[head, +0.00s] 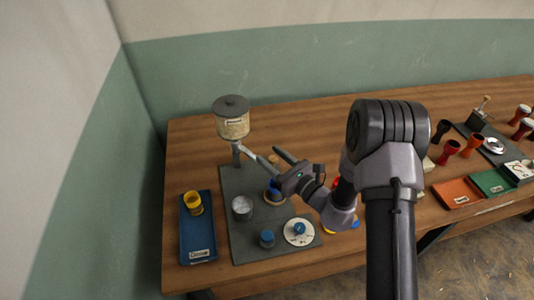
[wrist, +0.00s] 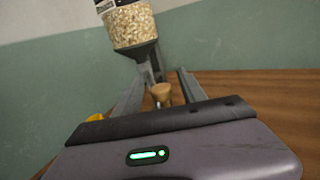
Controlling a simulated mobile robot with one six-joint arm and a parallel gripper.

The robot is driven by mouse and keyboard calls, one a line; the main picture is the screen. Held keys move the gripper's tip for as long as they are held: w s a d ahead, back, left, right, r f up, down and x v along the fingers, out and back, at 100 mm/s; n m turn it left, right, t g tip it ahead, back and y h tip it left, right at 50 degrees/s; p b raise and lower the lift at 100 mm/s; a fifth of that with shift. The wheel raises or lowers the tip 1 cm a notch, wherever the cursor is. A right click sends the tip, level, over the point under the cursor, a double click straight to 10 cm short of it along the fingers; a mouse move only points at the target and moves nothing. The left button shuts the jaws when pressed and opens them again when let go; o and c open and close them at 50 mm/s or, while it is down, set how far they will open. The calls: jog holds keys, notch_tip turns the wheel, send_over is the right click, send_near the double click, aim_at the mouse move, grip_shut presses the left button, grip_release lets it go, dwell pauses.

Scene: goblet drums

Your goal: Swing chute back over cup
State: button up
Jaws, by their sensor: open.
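The hopper (head: 232,120), a clear canister of pale pieces with a dark lid, stands at the back of a grey base board. It also shows in the wrist view (wrist: 131,25). A grey chute-like part (wrist: 152,62) comes down below it; its exact direction is hard to tell. A metallic cup (head: 242,206) stands on the board, in front of the hopper. My gripper (head: 263,153) is open near the hopper's underside. In the wrist view a tan knob-like piece (wrist: 161,92) shows between the fingers, with no clear contact.
A blue tray (head: 197,245) with a yellow cup (head: 193,202) lies at left. A blue knob (head: 267,238) and a white dial (head: 299,233) sit at the board's front. Red goblet drums (head: 449,150) and orange (head: 456,193) and green (head: 490,181) trays stand right.

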jog(key=shift+x, duration=1.25)
jog(key=shift+c, duration=0.4)
grip_shut()
